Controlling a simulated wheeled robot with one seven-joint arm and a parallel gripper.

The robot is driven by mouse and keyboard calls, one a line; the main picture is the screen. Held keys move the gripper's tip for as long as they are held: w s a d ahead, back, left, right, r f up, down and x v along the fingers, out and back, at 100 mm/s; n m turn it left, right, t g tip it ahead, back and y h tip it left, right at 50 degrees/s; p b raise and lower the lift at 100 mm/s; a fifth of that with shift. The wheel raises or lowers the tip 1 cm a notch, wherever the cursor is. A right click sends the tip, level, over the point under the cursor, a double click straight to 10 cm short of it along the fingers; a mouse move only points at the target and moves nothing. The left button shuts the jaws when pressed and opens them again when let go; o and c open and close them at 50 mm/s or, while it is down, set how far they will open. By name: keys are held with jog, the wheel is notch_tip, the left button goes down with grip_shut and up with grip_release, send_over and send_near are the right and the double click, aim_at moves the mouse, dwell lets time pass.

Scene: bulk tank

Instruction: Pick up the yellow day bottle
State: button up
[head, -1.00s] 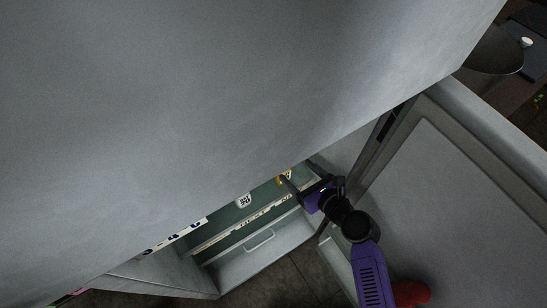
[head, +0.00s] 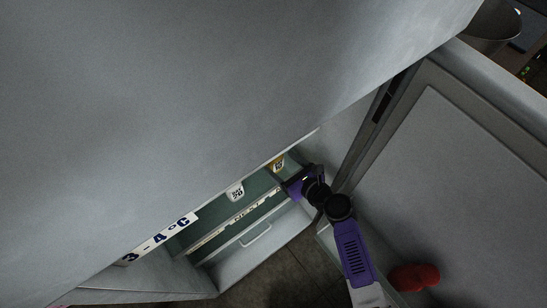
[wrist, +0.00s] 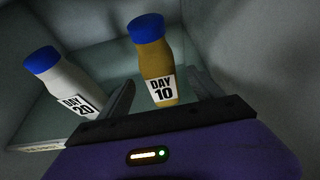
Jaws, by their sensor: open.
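The yellow day bottle (wrist: 153,62) stands on a shelf in the wrist view, with a blue cap and a "DAY 10" label. It lies ahead of my gripper (wrist: 163,95), roughly between the two open fingers. In the head view only a small part of the yellow bottle (head: 277,164) shows under the fridge's top edge. My gripper (head: 290,184) is just in front of it to the right, reaching into the fridge. Whether the fingers touch the bottle cannot be told.
A white bottle (wrist: 66,85) with a blue cap and "DAY 20" label stands left of the left finger; it also shows in the head view (head: 236,191). The open fridge door (head: 450,180) is on the right. A drawer (head: 262,250) is below the shelf.

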aim_at(279, 161)
jog(key=b+x, duration=0.1)
jog(key=x, duration=0.4)
jog(key=shift+w+f, duration=0.1)
grip_shut()
